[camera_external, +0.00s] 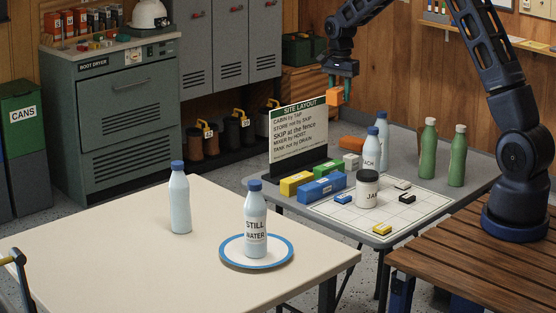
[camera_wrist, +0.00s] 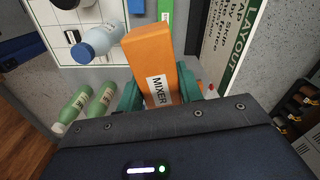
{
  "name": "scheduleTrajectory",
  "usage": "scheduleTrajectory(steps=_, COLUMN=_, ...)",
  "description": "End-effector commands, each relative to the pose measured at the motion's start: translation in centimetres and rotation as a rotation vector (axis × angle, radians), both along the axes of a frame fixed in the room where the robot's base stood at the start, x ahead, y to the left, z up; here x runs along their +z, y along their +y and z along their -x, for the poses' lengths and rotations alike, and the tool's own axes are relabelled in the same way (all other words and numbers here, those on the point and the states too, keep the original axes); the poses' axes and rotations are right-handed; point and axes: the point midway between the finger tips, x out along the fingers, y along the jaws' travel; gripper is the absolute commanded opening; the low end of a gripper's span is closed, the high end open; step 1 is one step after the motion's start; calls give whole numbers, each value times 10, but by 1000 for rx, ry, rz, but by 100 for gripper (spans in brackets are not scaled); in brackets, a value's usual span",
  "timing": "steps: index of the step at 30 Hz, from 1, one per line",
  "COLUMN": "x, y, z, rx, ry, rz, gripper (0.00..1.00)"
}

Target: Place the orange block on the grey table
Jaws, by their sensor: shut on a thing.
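My gripper (camera_external: 340,82) is raised above the back of the grey table (camera_external: 403,152), near the top of the layout sign. It is shut on the orange block (camera_external: 335,97), which hangs clear of the table. In the wrist view the orange block (camera_wrist: 152,62) carries a "MIXER" label and sits between the green fingers (camera_wrist: 158,95). The grey table fills much of the background there.
The grey table holds the "SITE LAYOUT" sign (camera_external: 299,130), yellow (camera_external: 296,184) and blue (camera_external: 322,188) blocks, a jar (camera_external: 367,189), bottles and a gridded board (camera_external: 413,207). An orange item (camera_external: 354,143) lies behind. The cream table (camera_external: 120,245) stands in front.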

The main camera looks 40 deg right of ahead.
Motion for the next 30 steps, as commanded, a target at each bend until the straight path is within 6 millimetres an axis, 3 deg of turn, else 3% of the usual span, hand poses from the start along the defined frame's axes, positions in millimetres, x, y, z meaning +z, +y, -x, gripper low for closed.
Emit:
scheduleTrajectory(steps=8, x=-1, y=-44, z=29, rx=-227, ry=-2, rz=-3, gripper=10)
scheduleTrajectory(steps=20, x=-81, y=-44, z=29, rx=-231, ry=2, rz=-4, gripper=10)
scheduleTrajectory(steps=30, x=-170, y=-43, z=30, rx=-230, ry=3, rz=-4, gripper=10)
